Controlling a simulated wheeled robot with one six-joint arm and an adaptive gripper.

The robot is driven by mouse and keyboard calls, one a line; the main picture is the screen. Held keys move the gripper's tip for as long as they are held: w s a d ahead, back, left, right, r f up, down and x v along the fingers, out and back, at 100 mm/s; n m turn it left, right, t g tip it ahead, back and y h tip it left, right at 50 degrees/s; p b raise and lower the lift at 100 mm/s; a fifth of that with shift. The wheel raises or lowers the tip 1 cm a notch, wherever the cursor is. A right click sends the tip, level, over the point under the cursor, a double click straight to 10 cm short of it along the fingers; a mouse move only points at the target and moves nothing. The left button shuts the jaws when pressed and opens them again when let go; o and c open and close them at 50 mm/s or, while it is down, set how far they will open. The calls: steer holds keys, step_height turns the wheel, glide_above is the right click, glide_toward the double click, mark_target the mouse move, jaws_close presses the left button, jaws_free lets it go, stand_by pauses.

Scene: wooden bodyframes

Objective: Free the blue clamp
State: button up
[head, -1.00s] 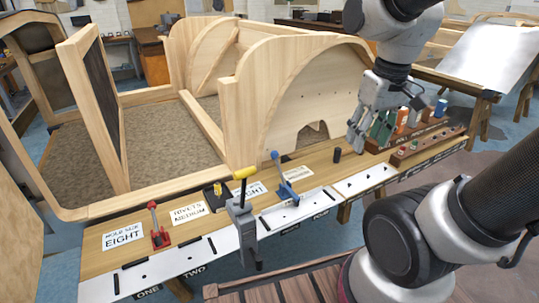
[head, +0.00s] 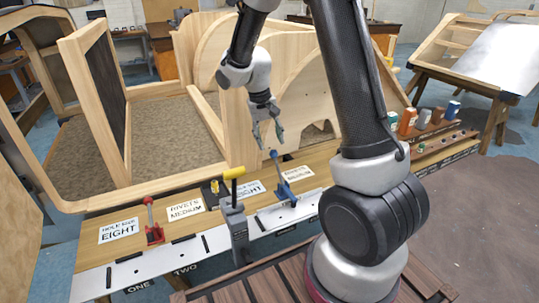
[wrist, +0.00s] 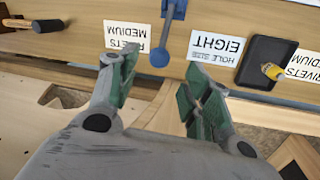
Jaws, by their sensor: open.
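The blue clamp (head: 284,190) stands on the front edge of the bench, its lever raised and ending in a round blue knob. In the wrist view the blue clamp's knob (wrist: 159,57) and part of its lever show at the top, just beyond my fingertips. My gripper (head: 268,138) hangs above and just behind the clamp, fingers pointing down. It is open and empty; in the wrist view its green-padded fingers (wrist: 152,78) are spread wide, apart from the clamp.
A red clamp (head: 154,233) and a grey clamp with a yellow handle (head: 237,225) stand to the left on the bench. A dark tray (wrist: 251,67) holds a yellow item. Wooden frame panels (head: 299,103) rise behind. Cans (head: 407,122) stand on a rack at right.

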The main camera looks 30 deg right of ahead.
mark_target(274, 154)
steer(key=f, duration=0.3)
steer(key=d+f, duration=0.1)
steer(key=f, duration=0.3)
steer(key=shift+s+d, duration=0.15)
steer(key=shift+d, duration=0.05)
jaws_close()
